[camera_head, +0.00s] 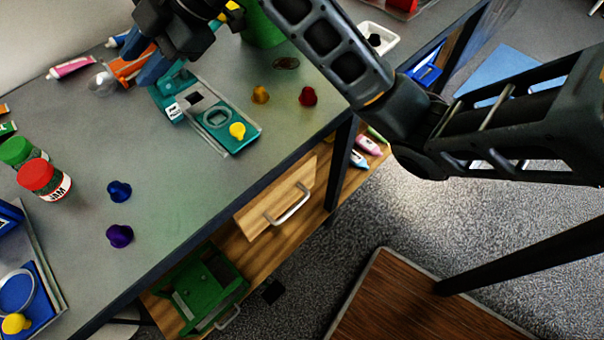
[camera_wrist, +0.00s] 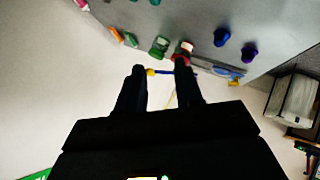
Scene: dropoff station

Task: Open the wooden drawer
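The wooden drawer (camera_head: 270,207) hangs under the table's front edge in the head view. Its light wood front carries a silver bar handle (camera_head: 290,206). The front looks close to the table frame, and no drawer interior shows. My gripper (camera_wrist: 159,72) is open in the wrist view, with two dark fingers apart and nothing clearly held between them. In the head view its dark body is at the upper left, above the back of the table and far from the handle. The drawer is not in the wrist view.
The grey table (camera_head: 175,205) bears a red-lidded jar (camera_head: 42,178), a teal device (camera_head: 215,118) and several coloured knobs. A green box (camera_head: 203,287) with a handle sits on a lower wooden shelf. A brown wooden surface (camera_head: 410,300) lies right of the drawer, with carpet between.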

